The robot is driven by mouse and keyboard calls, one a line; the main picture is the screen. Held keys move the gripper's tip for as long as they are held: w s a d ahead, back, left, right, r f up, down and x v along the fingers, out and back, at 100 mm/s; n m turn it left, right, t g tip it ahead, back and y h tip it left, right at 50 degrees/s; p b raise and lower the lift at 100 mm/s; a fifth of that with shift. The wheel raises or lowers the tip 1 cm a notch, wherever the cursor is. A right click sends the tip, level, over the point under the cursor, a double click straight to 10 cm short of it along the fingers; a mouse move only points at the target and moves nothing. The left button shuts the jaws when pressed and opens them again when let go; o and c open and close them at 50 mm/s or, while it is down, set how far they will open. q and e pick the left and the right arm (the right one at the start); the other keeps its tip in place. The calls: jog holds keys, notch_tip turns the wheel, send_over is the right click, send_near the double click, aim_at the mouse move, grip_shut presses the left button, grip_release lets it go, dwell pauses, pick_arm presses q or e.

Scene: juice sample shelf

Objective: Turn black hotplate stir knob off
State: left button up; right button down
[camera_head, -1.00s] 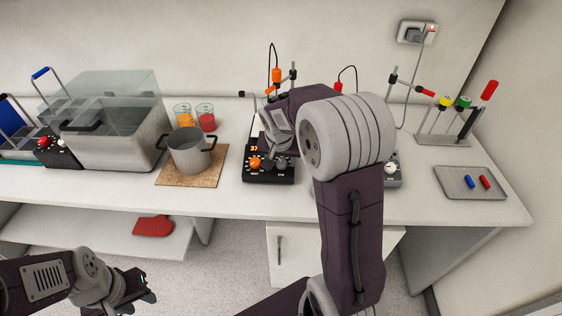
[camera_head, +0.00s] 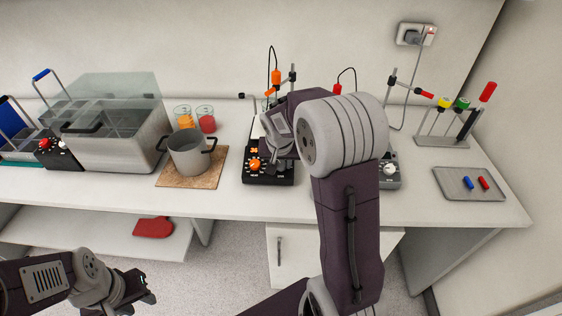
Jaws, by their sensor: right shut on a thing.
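The black hotplate (camera_head: 262,180) stands on the counter near the middle, with an orange heat knob (camera_head: 255,165) on the left of its front panel and a small orange display above that. My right gripper (camera_head: 281,165) reaches down over the right side of the panel and is shut on the stir knob there. The gripper and wrist hide most of that knob, so its pointer cannot be read. My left gripper (camera_head: 148,287) hangs low at the left, in front of the counter and away from the hotplate; its jaw opening is unclear.
A metal pot (camera_head: 187,155) stands on a brown board left of the hotplate, with two jars behind it. A grey hotplate (camera_head: 390,172) is partly hidden behind my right arm. A tray (camera_head: 455,190) lies at the right. A water bath (camera_head: 120,145) fills the left.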

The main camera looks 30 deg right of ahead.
jog(key=n+p, duration=0.1)
jog(key=n, duration=0.1)
jog(key=n+p, duration=0.3)
jog(key=n, duration=0.1)
jog(key=shift+r+y+p, duration=0.25)
jog(key=shift+y+p, duration=0.05)
jog(key=n+p, duration=0.3)
jog(key=shift+d+n+p, duration=0.1)
jog(key=shift+n+p, duration=0.2)
jog(key=shift+n, duration=0.1)
jog(key=shift+f+n+p, duration=0.2)
jog(key=shift+n+p, duration=0.5)
jog(key=shift+n, duration=0.1)
jog(key=c, duration=1.1)
grip_release()
jog(key=shift+o, duration=0.2)
jog(key=v, duration=0.9)
jog(key=shift+d, duration=0.15)
